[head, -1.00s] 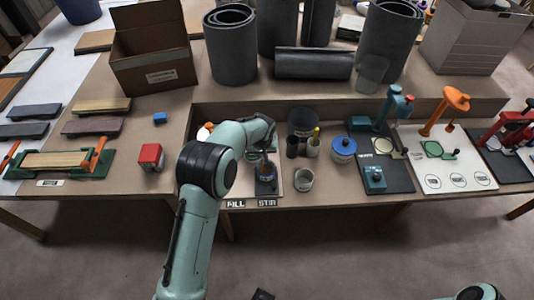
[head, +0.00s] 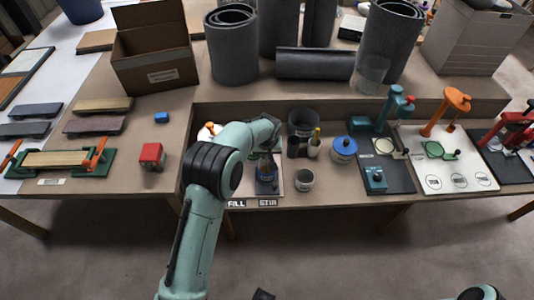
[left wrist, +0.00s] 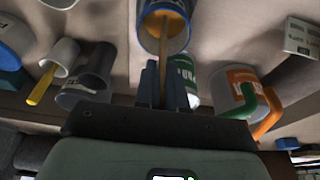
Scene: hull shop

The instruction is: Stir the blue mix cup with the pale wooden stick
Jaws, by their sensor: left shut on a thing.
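My left gripper (left wrist: 163,85) is shut on the pale wooden stick (left wrist: 163,62), which stands between its two dark fingers. In the head view, my left gripper (head: 266,160) is just above the blue mix cup (head: 265,174), which stands on the dark pad by the STIR label (head: 268,202). The wrist and fingers partly hide cup and stick there.
A grey cup (head: 304,180) and a pale holder with a yellow-handled tool (head: 313,149) stand to the right. A blue-lidded pot (head: 343,149) is beyond them. Green-labelled (left wrist: 190,78) and orange-labelled (left wrist: 243,74) cans show close to the fingers in the wrist view.

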